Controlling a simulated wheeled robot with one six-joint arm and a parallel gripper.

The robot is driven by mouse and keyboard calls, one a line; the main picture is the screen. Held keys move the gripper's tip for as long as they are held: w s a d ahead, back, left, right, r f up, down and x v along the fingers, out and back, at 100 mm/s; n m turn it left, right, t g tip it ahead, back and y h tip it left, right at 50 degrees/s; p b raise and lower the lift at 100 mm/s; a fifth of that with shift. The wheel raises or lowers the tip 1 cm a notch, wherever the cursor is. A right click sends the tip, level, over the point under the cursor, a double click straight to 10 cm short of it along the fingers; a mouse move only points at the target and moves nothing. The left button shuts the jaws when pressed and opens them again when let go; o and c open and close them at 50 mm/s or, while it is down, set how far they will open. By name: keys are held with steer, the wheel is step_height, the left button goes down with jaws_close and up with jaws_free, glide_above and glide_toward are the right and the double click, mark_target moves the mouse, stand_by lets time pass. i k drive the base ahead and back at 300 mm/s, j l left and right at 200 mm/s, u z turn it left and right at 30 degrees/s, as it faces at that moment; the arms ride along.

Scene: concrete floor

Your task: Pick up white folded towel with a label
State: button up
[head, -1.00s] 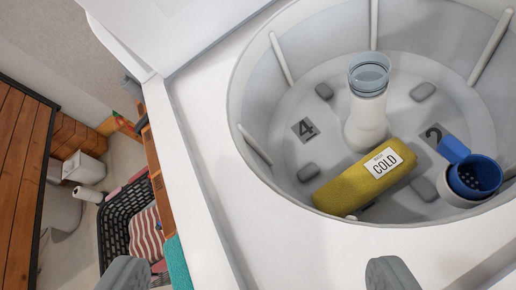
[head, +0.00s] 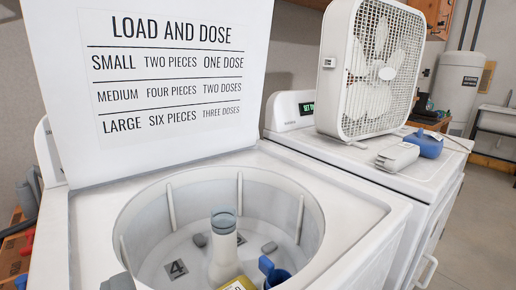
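I see no white folded towel with a readable label. A pale, whitish bundle (head: 397,157) lies on the dryer top at right; I cannot tell whether it is a towel, and no label shows on it. A yellow folded piece (head: 236,284) lies in the washer tub, mostly cut off by the bottom edge. My gripper shows only as a grey fingertip (head: 118,282) at the bottom left, wide of the middle. It looks open, with nothing seen in it; the other finger is not clearly visible.
The open washer tub (head: 140,215) holds a white post (head: 223,245) and a blue cup (head: 277,276). The raised lid (head: 180,165) carries a dosing chart. A box fan (head: 345,105) and a blue item (head: 425,144) stand on the dryer (head: 345,160). Floor shows at far right.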

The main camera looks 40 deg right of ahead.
mark_target(395, 158)
steer(key=z, duration=1.85)
